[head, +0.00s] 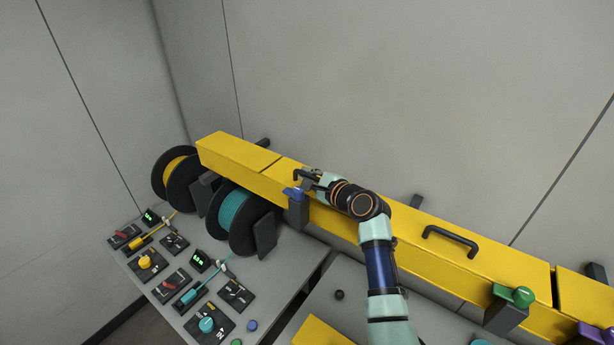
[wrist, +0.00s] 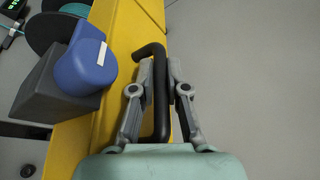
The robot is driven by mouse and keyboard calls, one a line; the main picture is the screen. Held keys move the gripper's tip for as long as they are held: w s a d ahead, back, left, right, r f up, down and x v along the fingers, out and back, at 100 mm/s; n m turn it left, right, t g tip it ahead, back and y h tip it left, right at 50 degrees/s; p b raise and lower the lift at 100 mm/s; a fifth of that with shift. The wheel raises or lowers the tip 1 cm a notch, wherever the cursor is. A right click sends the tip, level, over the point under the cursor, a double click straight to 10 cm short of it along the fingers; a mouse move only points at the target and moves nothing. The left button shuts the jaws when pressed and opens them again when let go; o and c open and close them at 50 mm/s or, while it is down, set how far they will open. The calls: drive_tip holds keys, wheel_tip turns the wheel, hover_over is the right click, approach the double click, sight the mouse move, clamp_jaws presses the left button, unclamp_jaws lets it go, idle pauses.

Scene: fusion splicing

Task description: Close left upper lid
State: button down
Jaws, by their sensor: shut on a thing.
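A long yellow lid (head: 400,222) forms the top of the yellow duct along the wall. In the head view its top looks about level with the yellow section to its left. My gripper (head: 317,181) is at the lid's left end. In the wrist view my gripper (wrist: 161,75) is shut with one finger on each side of the black bar handle (wrist: 161,110). Another black handle (head: 451,240) stands free toward the lid's right end. A blue knob on a dark block (head: 294,194) sits on the duct's front side, close beside my gripper.
A yellow spool (head: 177,170) and a teal spool (head: 236,215) stand at left, above a grey panel of switches and knobs (head: 190,270). A green knob (head: 518,295) and a purple knob (head: 594,330) are at right. The grey wall behind is bare.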

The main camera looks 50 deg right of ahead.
drive_tip(key=c, duration=1.4)
unclamp_jaws()
drive_tip(key=shift+f, duration=0.15)
drive_tip(key=shift+c, duration=0.2)
drive_tip(key=v, duration=1.2)
drive_tip(key=shift+a, duration=0.1)
